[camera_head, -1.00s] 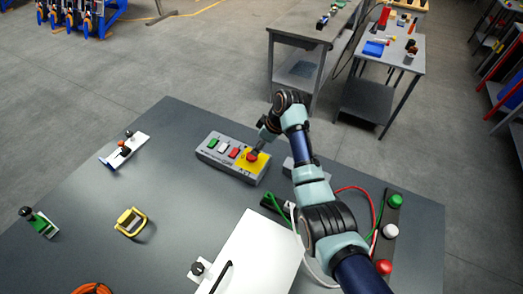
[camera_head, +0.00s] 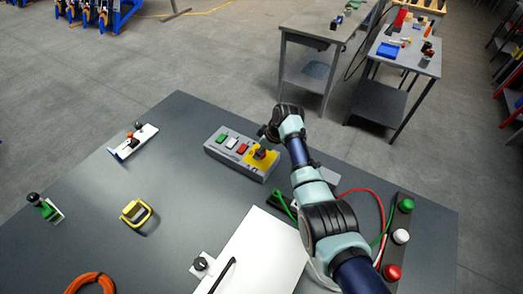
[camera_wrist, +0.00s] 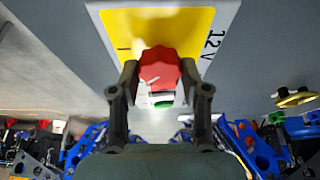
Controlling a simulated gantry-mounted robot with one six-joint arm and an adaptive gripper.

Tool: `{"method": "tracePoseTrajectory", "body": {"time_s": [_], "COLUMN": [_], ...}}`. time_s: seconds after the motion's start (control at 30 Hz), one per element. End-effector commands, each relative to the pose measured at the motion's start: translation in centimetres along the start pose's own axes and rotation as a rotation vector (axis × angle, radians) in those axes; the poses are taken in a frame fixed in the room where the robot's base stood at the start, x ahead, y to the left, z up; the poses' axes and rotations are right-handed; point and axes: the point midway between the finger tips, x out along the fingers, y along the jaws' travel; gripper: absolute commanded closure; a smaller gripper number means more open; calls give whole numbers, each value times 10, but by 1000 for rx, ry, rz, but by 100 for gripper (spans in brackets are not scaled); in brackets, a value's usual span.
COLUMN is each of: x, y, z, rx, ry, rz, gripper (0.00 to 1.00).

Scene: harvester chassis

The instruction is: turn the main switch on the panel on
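The control panel (camera_head: 213,146) is a grey box on the table, with green, white and red buttons and a yellow plate at its right end. The main switch is a red rotary knob (camera_wrist: 160,67) on the yellow plate (camera_wrist: 115,27), which has "12 V" printed beside it. My gripper (camera_head: 262,152) is at the yellow end of the panel and mostly hides the knob in the head view. In the wrist view my gripper (camera_wrist: 159,75) has one finger on each side of the knob. The fingers are apart, with narrow gaps seeming to show; contact is not clear.
Right of my arm stand a green, a white and a red button (camera_head: 401,237) on a dark strip with cables. A white board (camera_head: 262,250) lies in front. A yellow-framed part (camera_head: 136,213) and a white bracket (camera_head: 135,141) are at left. The table between is clear.

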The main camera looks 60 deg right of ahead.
Motion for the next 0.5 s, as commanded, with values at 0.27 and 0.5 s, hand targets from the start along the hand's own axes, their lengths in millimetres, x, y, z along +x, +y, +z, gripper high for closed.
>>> {"method": "tracePoseTrajectory", "body": {"time_s": [0.27, 0.5], "x": [0, -3], "y": [0, -1], "z": [0, -1], "rx": [4, 60], "ry": [0, -2], "rz": [1, 24], "gripper": [89, 89]}}
